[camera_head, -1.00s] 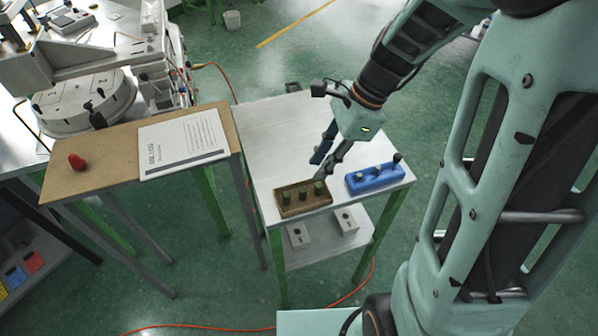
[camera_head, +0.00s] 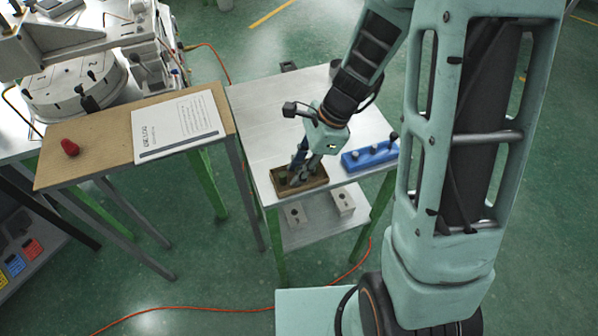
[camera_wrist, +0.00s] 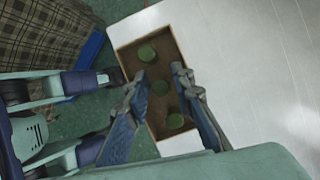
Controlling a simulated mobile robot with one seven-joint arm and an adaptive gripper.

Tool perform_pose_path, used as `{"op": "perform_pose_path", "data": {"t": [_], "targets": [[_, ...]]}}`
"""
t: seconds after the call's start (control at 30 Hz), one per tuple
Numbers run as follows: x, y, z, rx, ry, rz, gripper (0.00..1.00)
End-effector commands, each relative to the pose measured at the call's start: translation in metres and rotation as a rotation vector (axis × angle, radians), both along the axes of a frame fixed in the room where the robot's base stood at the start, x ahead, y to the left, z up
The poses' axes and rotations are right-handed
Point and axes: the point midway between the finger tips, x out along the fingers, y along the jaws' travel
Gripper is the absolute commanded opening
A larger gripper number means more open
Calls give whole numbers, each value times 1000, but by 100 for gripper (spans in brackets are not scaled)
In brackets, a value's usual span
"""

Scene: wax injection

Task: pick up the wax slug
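My gripper (camera_head: 297,166) is over the tray and hides much of the slugs in the head view. I cannot tell the fingertips' exact height.
A blue holder (camera_head: 370,157) with several pegs stands right of the tray. The white table top (camera_head: 255,120) is clear behind it. A brown bench (camera_head: 100,150) to the left holds a paper sheet (camera_head: 178,126) and a red object (camera_head: 69,147). Two pale blocks lie on the lower shelf.

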Motion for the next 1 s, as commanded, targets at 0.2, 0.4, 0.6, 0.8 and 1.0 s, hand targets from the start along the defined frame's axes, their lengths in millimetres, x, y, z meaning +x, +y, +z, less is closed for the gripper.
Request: {"op": "perform_pose_path", "data": {"t": [0.2,0.4,0.6,0.8,1.0], "targets": [[0,0,0,0,0,0,13],[0,0,1,0,-1,0,0],[0,0,1,0,-1,0,0],[1,0,12,1,-4,2,0],[-2,-5,39,0,-6,-1,0]]}}
